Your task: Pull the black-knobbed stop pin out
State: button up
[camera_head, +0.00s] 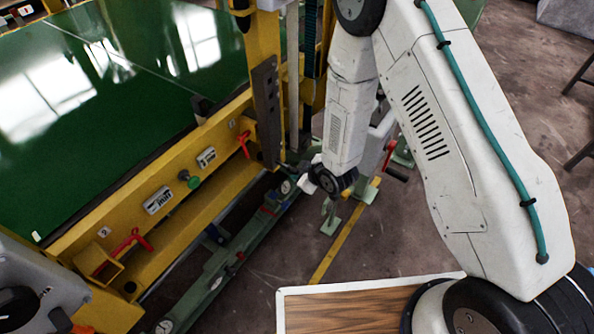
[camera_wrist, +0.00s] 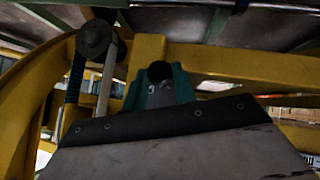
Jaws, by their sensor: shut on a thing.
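My gripper (camera_head: 304,184) is low beside the end of the yellow frame in the head view, below the dark upright plate. It is small there and partly hidden by my wrist. I take this knob to be the stop pin's. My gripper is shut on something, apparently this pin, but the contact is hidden.
A dark upright plate (camera_head: 266,110) rises close to my gripper. A red-handled crank (camera_head: 396,174) stands to the right. Bare floor (camera_head: 390,235) lies in front.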

jog(key=shift+s+d, duration=0.85)
jog(key=shift+d, duration=0.25)
jog(key=shift+s+d, duration=0.85)
jog(key=shift+d, duration=0.25)
